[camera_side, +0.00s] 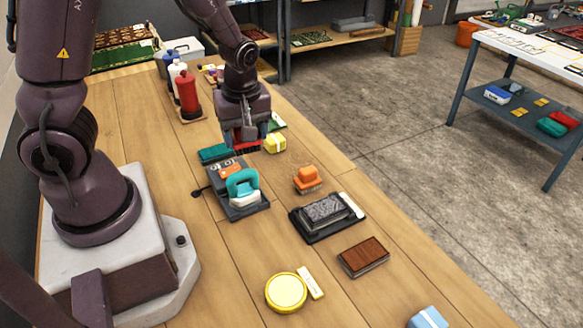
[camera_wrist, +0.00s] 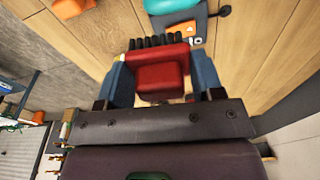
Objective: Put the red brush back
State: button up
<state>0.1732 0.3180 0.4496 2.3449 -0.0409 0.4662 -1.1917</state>
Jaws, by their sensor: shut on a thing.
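The red brush (camera_wrist: 158,74) is between the two fingers of my gripper (camera_wrist: 163,82) in the wrist view, with its black bristles (camera_wrist: 157,42) showing at the top edge. My gripper (camera_side: 248,134) is shut on it. In the side view the red brush (camera_side: 247,147) shows only as a small red strip under my gripper, low over the wooden bench. I cannot tell whether it touches the bench.
A grey holder (camera_side: 250,209) with a teal-handled tool stands in front of my gripper. An orange brush (camera_side: 307,180), a dark tray (camera_side: 308,230) and a brown brush (camera_side: 363,256) lie to the right. A red bottle (camera_side: 187,90) stands behind.

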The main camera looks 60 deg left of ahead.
jog(key=shift+s+a+f+n, duration=0.15)
jog(key=shift+s+n, duration=0.15)
jog(key=shift+n, duration=0.1)
jog(key=w+a+f, duration=0.1)
jog(key=w+f, duration=0.2)
jog(key=w, duration=0.1)
jog(key=w+a+f, duration=0.1)
jog(key=w+f, duration=0.2)
jog(key=w, duration=0.1)
jog(key=w+a+f, duration=0.2)
jog(key=w+f, duration=0.1)
jog(key=w, duration=0.1)
jog(key=shift+w+a+f, duration=0.1)
jog(key=shift+w+f, duration=0.05)
jog(key=shift+w, duration=0.15)
jog(key=shift+w+f, duration=0.15)
jog(key=shift+f, duration=0.75)
jog(key=shift+w+f, duration=0.1)
jog(key=shift+f, duration=0.8)
jog(key=shift+f, duration=0.15)
jog(key=o, duration=0.9)
